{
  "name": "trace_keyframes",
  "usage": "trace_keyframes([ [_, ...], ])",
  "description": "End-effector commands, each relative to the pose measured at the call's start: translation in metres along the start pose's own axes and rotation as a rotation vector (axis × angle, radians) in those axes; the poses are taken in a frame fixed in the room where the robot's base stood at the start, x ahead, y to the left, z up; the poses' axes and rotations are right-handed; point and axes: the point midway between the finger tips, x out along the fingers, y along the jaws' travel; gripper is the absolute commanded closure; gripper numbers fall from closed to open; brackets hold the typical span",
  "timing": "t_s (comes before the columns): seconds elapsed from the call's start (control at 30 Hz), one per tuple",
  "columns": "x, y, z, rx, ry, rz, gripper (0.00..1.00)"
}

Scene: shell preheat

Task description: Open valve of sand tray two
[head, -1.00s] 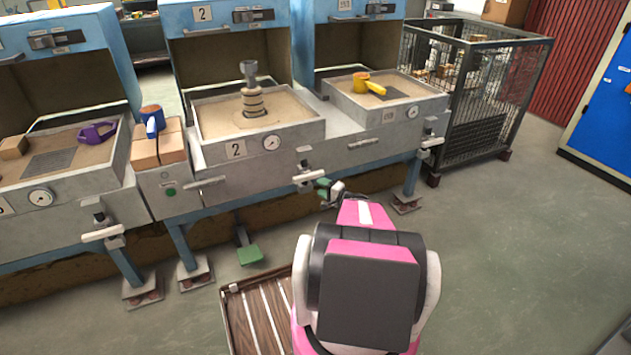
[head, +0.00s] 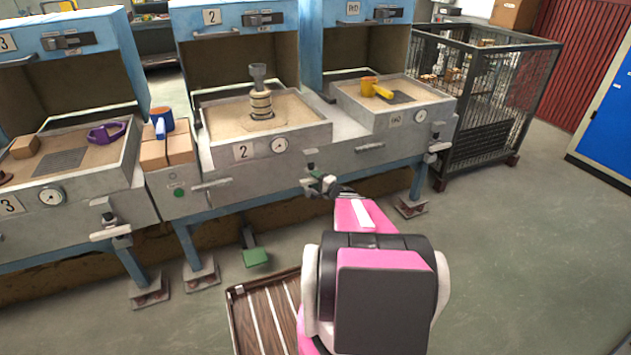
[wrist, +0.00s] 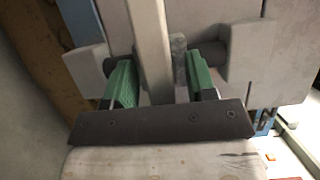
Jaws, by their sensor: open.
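Sand tray two (head: 215,155) is the middle grey tray, marked with a "2" plate and a round gauge, with a stacked ringed piece standing in its sand. Its valve (head: 311,164) is on the front face at the lower right, partly hidden by my gripper (head: 322,184). In the wrist view, my gripper (wrist: 160,78) is open, with one green finger on each side of a pale valve handle bar (wrist: 150,40). Gaps show between the bar and the fingers, so the gripper is around the handle without closing on it. The handle's far end is hidden.
Tray three (head: 75,185) is at the left, with its own valve (head: 110,228). Another tray (head: 395,120) is at the right. A green pedal (head: 256,257) and a slatted wooden platform (head: 265,310) are below. A wire cage (head: 485,95) stands right; floor beyond it is open.

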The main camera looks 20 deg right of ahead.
Motion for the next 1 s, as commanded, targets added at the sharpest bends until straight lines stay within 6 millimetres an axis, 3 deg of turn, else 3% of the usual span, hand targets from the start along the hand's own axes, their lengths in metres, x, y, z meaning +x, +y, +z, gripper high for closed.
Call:
trace_keyframes([
  [0.3, 0.002, 0.0, 0.0002, 0.0, 0.0, 0.0, 0.52],
  [0.43, 0.002, 0.0001, 0.0003, 0.0, 0.0, 0.0, 0.94],
  [0.47, 0.002, 0.0001, 0.0003, 0.0, -0.001, 0.0, 1.0],
  [1.0, 0.0014, -0.0001, 0.0013, -0.143, -0.002, 0.06, 1.0],
])
